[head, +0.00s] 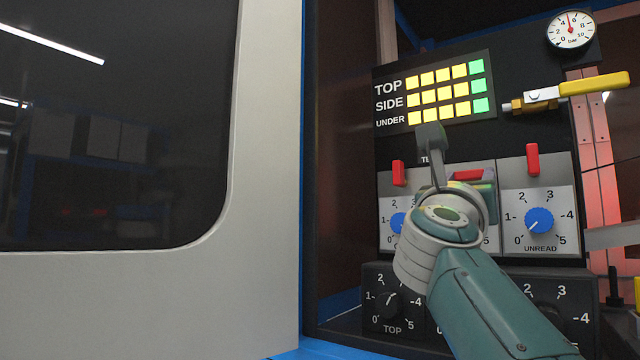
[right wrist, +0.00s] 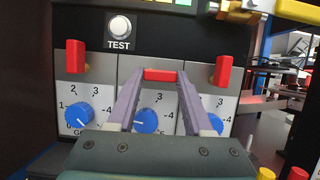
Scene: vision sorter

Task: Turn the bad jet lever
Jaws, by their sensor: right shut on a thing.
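Three red levers stand above blue dials on the pale panel. The left lever (head: 398,173) and right lever (head: 532,160) are upright; they also show in the right wrist view (right wrist: 76,56) (right wrist: 222,70). The middle lever (right wrist: 160,75) lies horizontal; in the head view its red top (head: 467,175) shows above my wrist. My right gripper (right wrist: 160,78) is shut on the middle lever, with a finger at each end of it. In the head view my right wrist hides most of the fingers and the middle dial. My left gripper is out of view.
Above is a TOP/SIDE/UNDER light board (head: 445,92) with yellow lights and a green right column. A yellow-handled valve (head: 595,84) and a pressure gauge (head: 571,30) are at upper right. A white TEST button (right wrist: 119,26) is above the levers. Black knobs (head: 388,306) sit below.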

